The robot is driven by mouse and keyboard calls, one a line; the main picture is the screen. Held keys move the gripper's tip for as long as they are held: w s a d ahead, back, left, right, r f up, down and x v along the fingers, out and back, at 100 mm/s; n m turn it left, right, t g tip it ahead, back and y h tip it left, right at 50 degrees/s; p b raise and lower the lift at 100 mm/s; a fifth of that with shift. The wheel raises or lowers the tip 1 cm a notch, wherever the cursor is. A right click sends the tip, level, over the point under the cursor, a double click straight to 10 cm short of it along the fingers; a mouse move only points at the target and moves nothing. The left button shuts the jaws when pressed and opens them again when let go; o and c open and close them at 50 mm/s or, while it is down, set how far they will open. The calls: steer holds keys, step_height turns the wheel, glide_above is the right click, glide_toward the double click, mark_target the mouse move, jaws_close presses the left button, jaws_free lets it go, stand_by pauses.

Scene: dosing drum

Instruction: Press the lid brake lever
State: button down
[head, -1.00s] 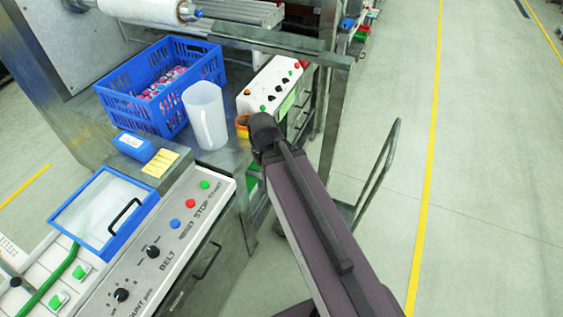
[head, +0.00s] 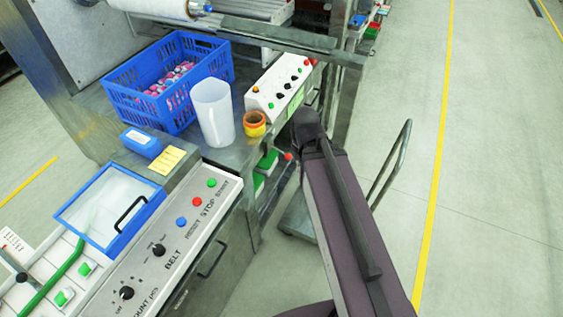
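No lever in the head view is labelled as the lid brake lever, so I cannot tell which one it is. A small lever with a red ball knob (head: 288,156) sticks out below the worktop, beside green parts on a lower shelf. A clear lid in a blue frame (head: 75,238) with a black handle lies flat on the machine at the left. Below it are a black knob on a rod (head: 22,279) and a green bar (head: 52,277). My arm reaches up from the bottom right, but its gripper is not in view.
A control panel (head: 178,250) with knobs and buttons runs along the front. Behind it stand a blue crate (head: 135,112) of small items, a white jug (head: 212,115), a tape roll (head: 255,125) and a second panel (head: 262,98).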

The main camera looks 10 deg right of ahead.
steer(key=w+d+f+n+t+h+b, duration=0.1)
steer(key=w+f+n+t+h+b, duration=0.3)
steer(key=f+b, duration=0.65)
steer(key=w+d+f+n+t+h+b, duration=0.1)
steer(key=w+d+f+n+h+b, duration=0.15)
steer(key=w+f+b, duration=0.75)
steer(key=w+a+f+n+t+h+b, duration=0.3)
steer(key=a+f+n+t+b, duration=0.5)
steer(key=b, duration=1.7)
steer(key=w+a+n+t, duration=0.1)
steer(key=a+n, duration=0.1)
steer(key=n, duration=0.2)
steer(key=shift+w+a+t+b, duration=0.25)
steer(key=shift+t+b, duration=0.15)
steer(key=x, duration=1)
